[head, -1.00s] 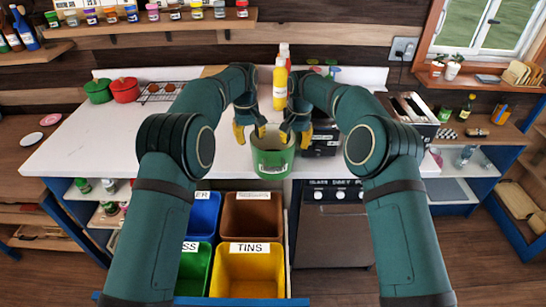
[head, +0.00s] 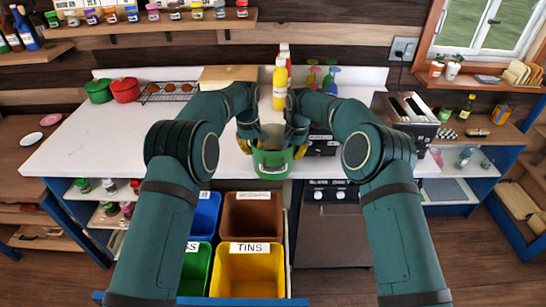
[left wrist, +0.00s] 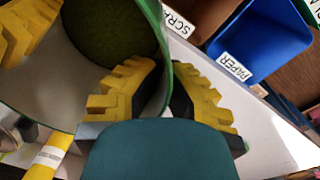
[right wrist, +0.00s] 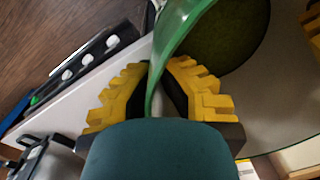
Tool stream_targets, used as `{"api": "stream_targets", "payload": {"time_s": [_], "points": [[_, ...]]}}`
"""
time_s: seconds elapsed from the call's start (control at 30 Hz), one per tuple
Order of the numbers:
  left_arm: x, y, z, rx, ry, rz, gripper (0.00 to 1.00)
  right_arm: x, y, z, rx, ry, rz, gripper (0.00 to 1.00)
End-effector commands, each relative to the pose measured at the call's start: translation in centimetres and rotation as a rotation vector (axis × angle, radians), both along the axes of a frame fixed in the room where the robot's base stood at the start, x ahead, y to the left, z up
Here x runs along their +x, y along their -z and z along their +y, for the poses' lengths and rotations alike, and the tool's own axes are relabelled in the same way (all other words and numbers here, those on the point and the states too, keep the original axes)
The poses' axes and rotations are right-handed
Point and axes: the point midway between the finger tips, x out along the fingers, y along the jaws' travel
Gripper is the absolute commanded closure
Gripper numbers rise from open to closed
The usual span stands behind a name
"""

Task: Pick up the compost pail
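The compost pail (head: 272,168) is a green open-topped bucket with a pale label, upright at the counter's front edge. My left gripper (head: 246,138) is at its left rim and my right gripper (head: 297,141) at its right rim. In the left wrist view, the yellow fingers of my left gripper (left wrist: 168,68) straddle the pail's wall (left wrist: 150,20), one inside and one outside, closed on it. In the right wrist view, my right gripper (right wrist: 157,68) closes on the opposite wall (right wrist: 185,30) the same way. Dark material shows at the pail's bottom.
Below the pail, an open drawer holds colored sorting bins, including a yellow TINS bin (head: 248,275) and a brown one (head: 252,215). Yellow (head: 280,88) and spray bottles stand behind. A toaster (head: 408,108) is at right.

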Motion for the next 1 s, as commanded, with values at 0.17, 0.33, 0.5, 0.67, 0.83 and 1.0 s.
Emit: {"api": "stream_targets", "payload": {"time_s": [0.17,0.33,0.5,0.67,0.83,1.0], "points": [[0.0,0.0,0.0,-0.001,0.000,0.000,1.00,0.0,0.0,0.0,0.000,0.000,0.001,1.00],[0.0,0.0,-0.1,0.000,0.001,0.001,1.00,0.0,0.1,0.0,0.000,-0.001,0.002,1.00],[0.0,-0.1,-0.1,-0.001,0.001,0.000,1.00,0.0,-0.1,0.1,0.000,-0.001,0.001,1.00],[0.0,-0.8,-0.1,-0.001,0.001,0.000,1.00,0.0,-0.7,0.1,0.000,-0.001,0.001,1.00],[0.0,-2.2,-0.1,-0.002,0.001,-0.001,1.00,0.0,-2.1,0.1,0.001,-0.001,0.001,1.00],[0.0,-3.8,-0.1,-0.001,0.001,-0.002,1.00,0.0,-3.7,0.1,0.001,-0.001,0.000,1.00]]}}
